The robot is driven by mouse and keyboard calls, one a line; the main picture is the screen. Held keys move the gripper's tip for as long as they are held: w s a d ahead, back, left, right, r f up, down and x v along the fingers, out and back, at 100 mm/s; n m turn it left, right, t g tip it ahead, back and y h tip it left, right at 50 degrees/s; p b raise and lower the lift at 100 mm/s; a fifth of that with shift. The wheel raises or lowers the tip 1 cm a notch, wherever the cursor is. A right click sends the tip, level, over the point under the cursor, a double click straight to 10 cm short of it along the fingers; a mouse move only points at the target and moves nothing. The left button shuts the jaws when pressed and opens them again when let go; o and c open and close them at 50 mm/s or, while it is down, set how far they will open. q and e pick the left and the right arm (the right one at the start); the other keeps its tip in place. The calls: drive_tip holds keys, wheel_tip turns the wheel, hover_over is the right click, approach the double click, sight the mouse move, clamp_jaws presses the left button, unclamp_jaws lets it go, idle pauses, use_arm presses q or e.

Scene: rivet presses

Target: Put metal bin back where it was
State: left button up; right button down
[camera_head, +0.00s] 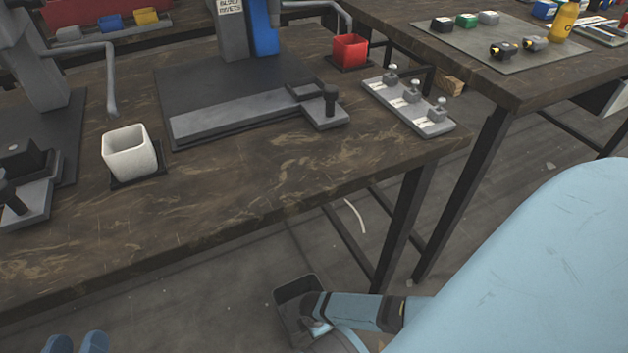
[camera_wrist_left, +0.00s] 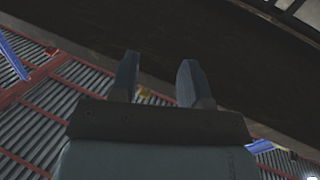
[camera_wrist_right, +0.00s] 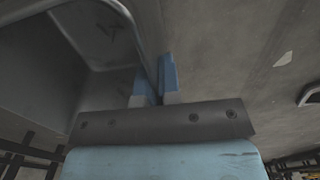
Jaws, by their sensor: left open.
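The metal bin (camera_head: 283,304) is dark grey and open-topped. It is below the front edge of the near workbench, over the floor, partly hidden by my right gripper and arm. My right gripper (camera_wrist_right: 155,80) has its blue fingers closed on the bin's wall; the bin also fills the left of the right wrist view (camera_wrist_right: 35,65). My left gripper (camera_head: 76,343) shows only its blue fingertips at the bottom left of the head view, apart and empty, in front of the bench. The left wrist view shows the same open fingers (camera_wrist_left: 158,75) with nothing between them.
The near workbench (camera_head: 240,210) holds a white bin (camera_head: 130,155), a red bin (camera_head: 350,52), a blue rivet press (camera_head: 262,28) and a grey fixture strip (camera_head: 410,105). Bench legs (camera_head: 400,225) stand close to the metal bin. The benchtop's front right is clear.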

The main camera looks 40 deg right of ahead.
drive_tip(key=c, duration=1.7)
unclamp_jaws()
drive_tip(key=shift+f, duration=0.1)
drive_tip(key=o, duration=0.4)
wheel_tip(320, 180, up, 5)
drive_tip(key=p, duration=0.3)
wheel_tip(320, 180, up, 7)
drive_tip(key=p, duration=0.3)
drive_tip(key=shift+r+p, duration=0.2)
drive_tip(key=shift+p, duration=0.1)
use_arm(q)
wheel_tip(320, 180, up, 7)
drive_tip(key=s+n+t, duration=0.1)
drive_tip(key=n+t, duration=0.1)
drive_tip(key=shift+f, duration=0.2)
drive_tip(key=shift+s, duration=0.1)
use_arm(e)
drive_tip(key=shift+s+f, duration=0.1)
